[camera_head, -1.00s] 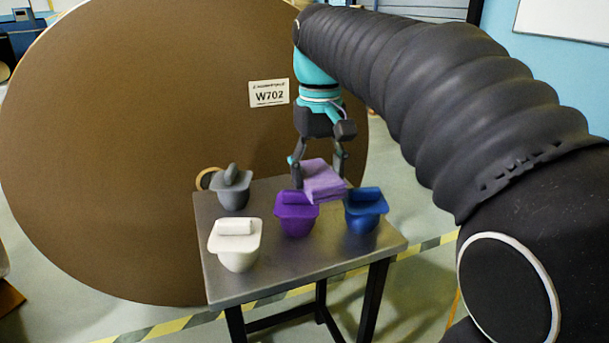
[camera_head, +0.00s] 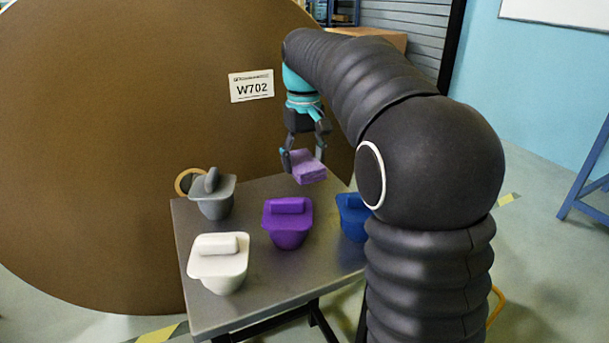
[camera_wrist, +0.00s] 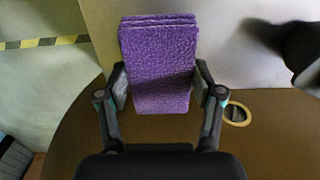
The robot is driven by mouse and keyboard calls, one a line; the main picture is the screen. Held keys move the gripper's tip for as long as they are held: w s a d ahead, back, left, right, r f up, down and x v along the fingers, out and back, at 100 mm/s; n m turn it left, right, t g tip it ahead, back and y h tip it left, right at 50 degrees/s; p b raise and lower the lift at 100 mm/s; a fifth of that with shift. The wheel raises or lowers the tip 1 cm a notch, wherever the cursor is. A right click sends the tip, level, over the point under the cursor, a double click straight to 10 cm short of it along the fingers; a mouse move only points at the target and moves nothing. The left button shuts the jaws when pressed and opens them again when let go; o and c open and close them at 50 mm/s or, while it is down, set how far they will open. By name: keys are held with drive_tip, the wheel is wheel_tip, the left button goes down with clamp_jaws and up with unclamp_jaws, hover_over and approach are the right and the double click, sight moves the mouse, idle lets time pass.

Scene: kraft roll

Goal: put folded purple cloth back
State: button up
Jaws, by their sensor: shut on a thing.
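The folded purple cloth (camera_head: 309,171) is in my gripper (camera_head: 303,163), held above the back right part of the metal table (camera_head: 262,288). In the wrist view the cloth (camera_wrist: 160,62) lies between both fingers of my gripper (camera_wrist: 160,92), its folded layers showing at the top edge. A purple lidded tub (camera_head: 288,226) stands on the table below and left of the cloth. Its lid, with a block-shaped handle, is on. The cloth is clear of the tub.
A white lidded tub (camera_head: 219,266), a grey lidded tub (camera_head: 211,199) and a blue lidded tub (camera_head: 352,220), partly hidden by my arm, stand on the table. A tan ring (camera_head: 186,182) sits behind the grey tub. The huge brown roll (camera_head: 120,130) with a W702 label (camera_head: 251,86) stands behind.

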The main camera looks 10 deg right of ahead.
sight(304, 160)
drive_tip(key=shift+w+f+b, duration=0.15)
drive_tip(key=shift+f+b, duration=0.35)
drive_tip(key=shift+f, duration=1.55)
drive_tip(key=shift+f, duration=0.1)
drive_tip(key=o, duration=1.3)
wheel_tip(304, 160, up, 12)
drive_tip(key=p, duration=0.3)
